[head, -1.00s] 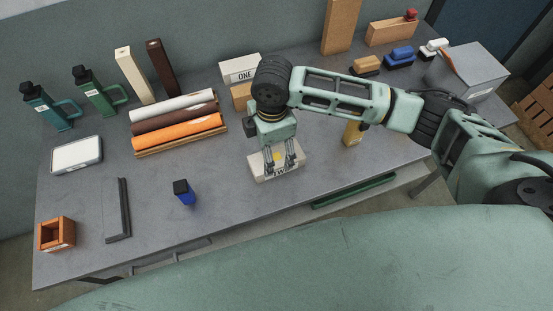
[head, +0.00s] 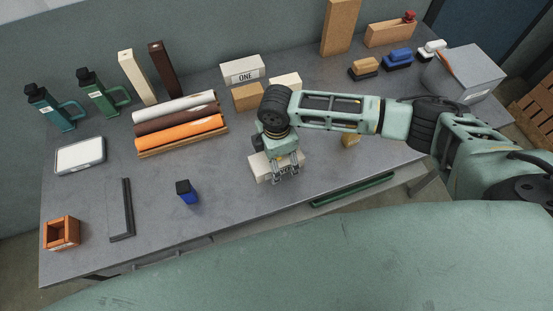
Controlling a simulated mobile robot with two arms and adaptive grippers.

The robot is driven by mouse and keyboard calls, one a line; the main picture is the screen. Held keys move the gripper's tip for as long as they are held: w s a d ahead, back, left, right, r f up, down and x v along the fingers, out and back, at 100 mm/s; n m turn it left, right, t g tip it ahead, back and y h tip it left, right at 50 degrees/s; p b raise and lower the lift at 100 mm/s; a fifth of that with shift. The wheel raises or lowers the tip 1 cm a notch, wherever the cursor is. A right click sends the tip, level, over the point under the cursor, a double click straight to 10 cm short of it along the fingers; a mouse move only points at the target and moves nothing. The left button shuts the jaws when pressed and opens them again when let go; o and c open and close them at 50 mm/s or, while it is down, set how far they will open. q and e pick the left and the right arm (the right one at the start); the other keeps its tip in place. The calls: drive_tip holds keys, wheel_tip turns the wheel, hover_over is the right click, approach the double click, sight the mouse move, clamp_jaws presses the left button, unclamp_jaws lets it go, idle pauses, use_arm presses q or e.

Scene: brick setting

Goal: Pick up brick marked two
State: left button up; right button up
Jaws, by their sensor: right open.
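The pale brick marked two (head: 259,168) lies on the grey workbench near its front edge, right of centre. My right gripper (head: 286,176) is open and points down at the brick's front and right side. Its fingers and wrist cover much of the brick and its label, so I cannot tell whether they touch it. My left gripper is not in view.
Behind my right gripper are a tan block (head: 248,97) and a pale block (head: 286,82). Coloured rolls (head: 180,133) lie to the left. A small blue bottle (head: 187,193) stands left of the brick. A grey box (head: 465,75) stands at the back right. The bench's front left-centre is mostly clear.

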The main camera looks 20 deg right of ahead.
drive_tip(key=shift+c, duration=0.6)
drive_tip(key=c, duration=1.5)
drive_tip(key=shift+r, duration=0.1)
